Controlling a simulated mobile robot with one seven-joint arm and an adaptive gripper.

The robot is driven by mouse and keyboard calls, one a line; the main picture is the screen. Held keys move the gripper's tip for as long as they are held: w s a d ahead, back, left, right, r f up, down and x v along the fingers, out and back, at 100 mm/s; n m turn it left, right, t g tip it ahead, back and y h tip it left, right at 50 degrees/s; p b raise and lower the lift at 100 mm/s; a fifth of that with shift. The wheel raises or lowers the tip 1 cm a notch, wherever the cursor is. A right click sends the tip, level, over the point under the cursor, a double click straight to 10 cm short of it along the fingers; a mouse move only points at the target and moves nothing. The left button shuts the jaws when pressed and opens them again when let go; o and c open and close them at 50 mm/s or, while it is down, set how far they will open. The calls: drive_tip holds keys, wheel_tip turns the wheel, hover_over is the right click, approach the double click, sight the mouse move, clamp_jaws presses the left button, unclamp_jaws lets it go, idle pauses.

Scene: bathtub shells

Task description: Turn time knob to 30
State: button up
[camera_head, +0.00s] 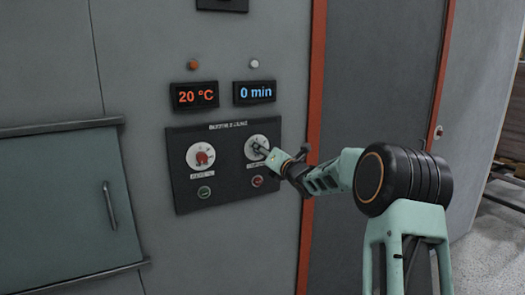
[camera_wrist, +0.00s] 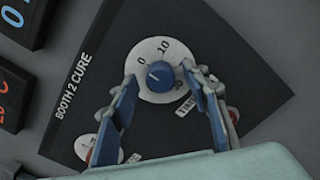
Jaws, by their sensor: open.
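The time knob is a blue knob (camera_wrist: 160,77) on a round white dial (camera_wrist: 160,50) marked 0, 10 and another partly covered number. Its white pointer mark faces the 0 side. In the head view the white dial (camera_head: 257,142) is on the right of the black control panel, with its knob mostly hidden by my gripper (camera_head: 268,156). In the wrist view my gripper (camera_wrist: 160,73) is open, with one finger on each side of the knob and visible gaps between. The time display (camera_head: 255,92) above reads 0 min.
A red knob (camera_head: 201,158) on its own dial is left of the time dial. A green button (camera_head: 204,192) and a red button (camera_head: 257,181) are below. The temperature display (camera_head: 194,95) reads 20 °C. A door with a handle (camera_head: 109,205) is at left.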

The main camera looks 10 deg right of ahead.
drive_tip(key=c, duration=1.2)
drive_tip(key=shift+o, duration=0.2)
